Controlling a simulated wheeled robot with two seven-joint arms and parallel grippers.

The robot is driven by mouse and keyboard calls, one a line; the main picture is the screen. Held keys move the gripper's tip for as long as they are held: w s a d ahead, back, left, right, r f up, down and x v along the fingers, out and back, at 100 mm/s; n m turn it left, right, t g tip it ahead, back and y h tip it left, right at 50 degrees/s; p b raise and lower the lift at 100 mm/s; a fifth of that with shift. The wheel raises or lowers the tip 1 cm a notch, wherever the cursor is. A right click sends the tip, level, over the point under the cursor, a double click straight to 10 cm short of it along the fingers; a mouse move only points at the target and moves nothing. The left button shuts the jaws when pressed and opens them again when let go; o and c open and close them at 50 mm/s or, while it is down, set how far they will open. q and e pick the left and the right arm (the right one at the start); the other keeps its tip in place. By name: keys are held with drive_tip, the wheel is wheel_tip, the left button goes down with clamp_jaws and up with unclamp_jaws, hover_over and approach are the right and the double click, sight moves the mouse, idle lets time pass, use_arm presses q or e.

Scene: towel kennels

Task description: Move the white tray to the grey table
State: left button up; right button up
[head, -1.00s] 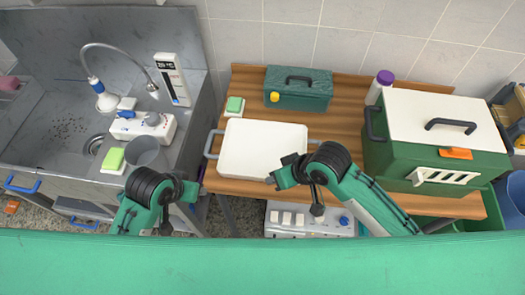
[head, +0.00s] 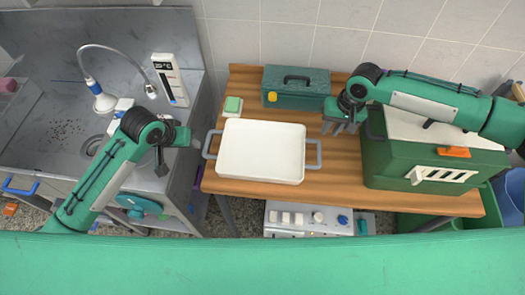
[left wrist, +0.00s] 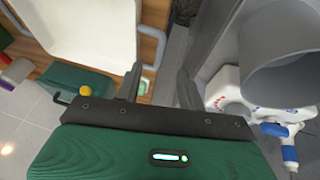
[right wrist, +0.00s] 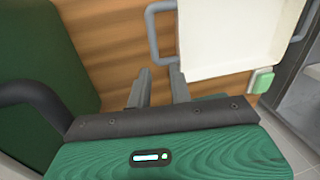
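The white tray (head: 262,150) lies flat on the wooden table, with a grey handle on its left (head: 209,144) and right (head: 317,155) ends. My left gripper (head: 190,138) is open and empty, just left of the left handle; that handle also shows beyond its fingers in the left wrist view (left wrist: 152,42). My right gripper (head: 342,122) is open and empty, over the wood right of the tray, apart from the right handle (right wrist: 154,30). No separate grey table shows clearly; a grey sink counter (head: 185,115) stands at the left.
On the wooden table (head: 255,191) stand a green toolbox (head: 310,92) behind the tray, a green-and-white block (head: 232,106), and a large green box (head: 400,170) at right. A grey cup (left wrist: 280,50) and white-blue device (left wrist: 228,85) stand by my left gripper.

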sight(205, 149)
use_arm(q)
drive_tip(key=shift+w+a+r, duration=0.15)
drive_tip(key=shift+w, duration=0.05)
use_arm(e)
drive_tip(key=shift+w+d+r+m, duration=0.3)
drive_tip(key=shift+w+d, duration=0.1)
drive_tip(key=shift+d, duration=0.25)
drive_tip(key=shift+f, duration=0.1)
